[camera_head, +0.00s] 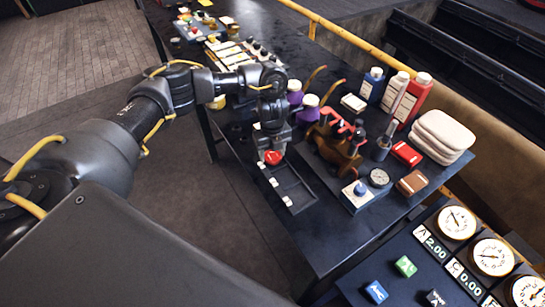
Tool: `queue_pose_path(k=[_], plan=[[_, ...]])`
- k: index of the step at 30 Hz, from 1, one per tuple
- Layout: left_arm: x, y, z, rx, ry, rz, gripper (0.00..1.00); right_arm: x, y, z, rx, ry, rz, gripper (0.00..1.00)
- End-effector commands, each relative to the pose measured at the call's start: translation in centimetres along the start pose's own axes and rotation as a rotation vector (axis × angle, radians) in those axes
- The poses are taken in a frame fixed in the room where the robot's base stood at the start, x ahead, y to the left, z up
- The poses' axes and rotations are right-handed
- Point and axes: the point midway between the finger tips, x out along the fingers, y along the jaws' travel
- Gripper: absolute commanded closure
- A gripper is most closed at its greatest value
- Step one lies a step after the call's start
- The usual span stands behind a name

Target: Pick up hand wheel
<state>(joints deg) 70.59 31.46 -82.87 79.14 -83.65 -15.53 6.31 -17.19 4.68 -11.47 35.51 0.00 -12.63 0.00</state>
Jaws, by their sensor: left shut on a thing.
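A small round red hand wheel (272,158) shows right at the tips of my left gripper (271,151). The gripper points down and is shut on the wheel, over the far end of a dark tray (298,196) on the black bench. The fingers hide part of the wheel, and I cannot tell how far it is above the tray. My right gripper is not in view.
A brown valve body with red parts (335,150) stands close to the right of the gripper. Purple-labelled jars (309,108), bottles (396,91), folded cloths (442,134) and a gauge (379,178) crowd the bench. A gauge panel (430,262) is at lower right.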

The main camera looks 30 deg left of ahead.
Motion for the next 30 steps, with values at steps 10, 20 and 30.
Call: queue_pose_path(k=[10, 20, 30], plan=[[-0.8, -0.1, 0.1, 0.002, -0.003, -0.002, 0.78, 0.1, 0.0, 0.0, 0.0, 0.001, 0.0, 0.49], [-6.0, 1.9, -1.1, 0.006, -0.004, -0.005, 0.78, 0.3, 0.0, -0.1, 0.001, 0.002, 0.0, 0.49], [-10.6, 7.4, -4.4, 0.004, -0.002, -0.004, 0.78, 1.4, -0.2, 0.0, 0.002, 0.002, -0.002, 0.49]])
